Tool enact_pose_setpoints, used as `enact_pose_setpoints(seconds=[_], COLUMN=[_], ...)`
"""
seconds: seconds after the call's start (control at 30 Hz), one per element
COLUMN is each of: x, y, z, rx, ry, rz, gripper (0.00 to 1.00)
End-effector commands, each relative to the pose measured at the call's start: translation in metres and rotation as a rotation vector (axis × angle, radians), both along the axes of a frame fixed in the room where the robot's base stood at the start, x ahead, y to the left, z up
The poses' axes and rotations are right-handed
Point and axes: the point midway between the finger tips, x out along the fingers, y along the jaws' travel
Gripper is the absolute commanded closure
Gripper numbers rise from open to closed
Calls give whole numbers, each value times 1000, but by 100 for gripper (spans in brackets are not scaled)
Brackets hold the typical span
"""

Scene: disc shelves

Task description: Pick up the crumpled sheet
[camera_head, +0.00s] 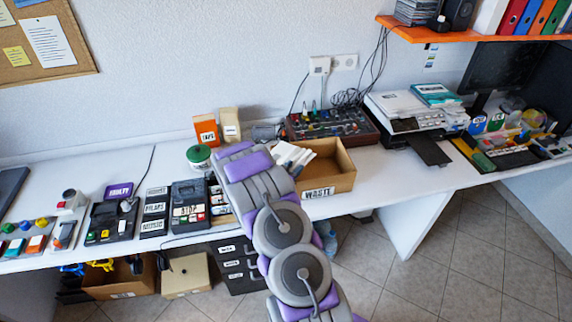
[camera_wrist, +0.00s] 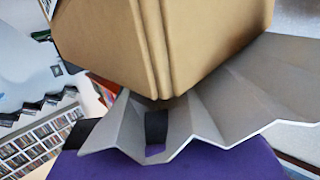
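A pale, sharply folded sheet (camera_wrist: 215,105) spreads across the wrist view, in front of the purple body of my gripper (camera_wrist: 155,135). A dark part shows at a notch in its folds; I cannot tell whether my fingers are closed on the sheet. In the head view, white folded paper (camera_head: 291,157) shows beside my arm, at the left side of the open cardboard box labelled WASTE (camera_head: 331,178). My arm hides the gripper in that view. The tan corner of a box (camera_wrist: 160,45) fills the upper middle of the wrist view, very near the sheet.
A green-lidded pot (camera_head: 199,157) and small orange box (camera_head: 206,130) stand left of my arm. A mixer (camera_head: 332,125) is behind the waste box, and a printer (camera_head: 408,110) is right of it. Devices and trays crowd the left desk. Bare desk lies right of the waste box.

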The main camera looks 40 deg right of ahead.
Motion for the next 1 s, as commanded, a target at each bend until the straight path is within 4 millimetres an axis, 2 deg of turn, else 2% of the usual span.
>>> enact_pose_setpoints(seconds=[0.03, 0.4, 0.83, 1.0], x=[0, -1, -1, 0], y=[-2, -9, -4, -6], z=[0, -3, -1, 9], rx=[1, 9, 4, 6], ry=[-1, -3, -1, -3], rz=[-1, -2, -1, -1], gripper=[66, 100, 100, 100])
